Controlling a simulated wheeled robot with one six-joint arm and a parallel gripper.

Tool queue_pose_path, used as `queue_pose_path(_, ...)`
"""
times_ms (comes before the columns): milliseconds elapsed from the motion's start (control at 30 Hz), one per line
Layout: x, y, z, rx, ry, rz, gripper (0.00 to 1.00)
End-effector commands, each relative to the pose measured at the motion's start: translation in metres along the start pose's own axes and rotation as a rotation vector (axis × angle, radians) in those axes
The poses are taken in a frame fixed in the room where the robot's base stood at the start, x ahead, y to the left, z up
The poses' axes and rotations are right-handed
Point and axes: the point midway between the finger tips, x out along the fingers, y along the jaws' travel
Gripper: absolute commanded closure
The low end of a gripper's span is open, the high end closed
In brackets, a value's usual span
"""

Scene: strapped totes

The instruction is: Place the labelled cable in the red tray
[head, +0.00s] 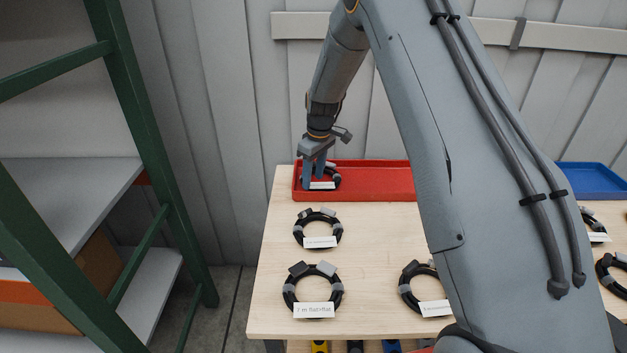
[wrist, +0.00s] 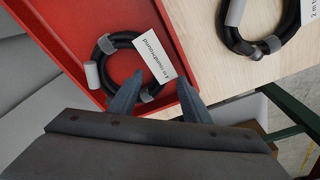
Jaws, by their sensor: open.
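The red tray (head: 375,181) stands at the back of the wooden table. A coiled black cable with grey ties and a white label lies inside it at the left end; the coil (wrist: 101,72) and its label, which seems to read "4 m roundwound" (wrist: 154,58), show in the wrist view. My gripper (head: 319,181) is over the tray's left end, pointing down, with its fingers beside this coil. In the wrist view the fingers (wrist: 157,100) are spread apart, with the coil's lower edge near them. The wrist view also shows the red tray (wrist: 62,20).
More labelled coils lie on the table: one nearest the tray (head: 318,229), one at front left (head: 313,290), one at front middle (head: 422,288), others at right. A blue tray (head: 592,180) stands back right. A green-framed shelf (head: 150,130) is left. My arm hides the table's middle.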

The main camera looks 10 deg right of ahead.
Motion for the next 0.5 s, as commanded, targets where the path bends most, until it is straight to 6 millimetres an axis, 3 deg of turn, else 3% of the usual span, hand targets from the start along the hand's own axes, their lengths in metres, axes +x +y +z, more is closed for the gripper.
queue_pose_path(500,-0.091,0.001,0.000,0.000,0.002,0.002,0.56)
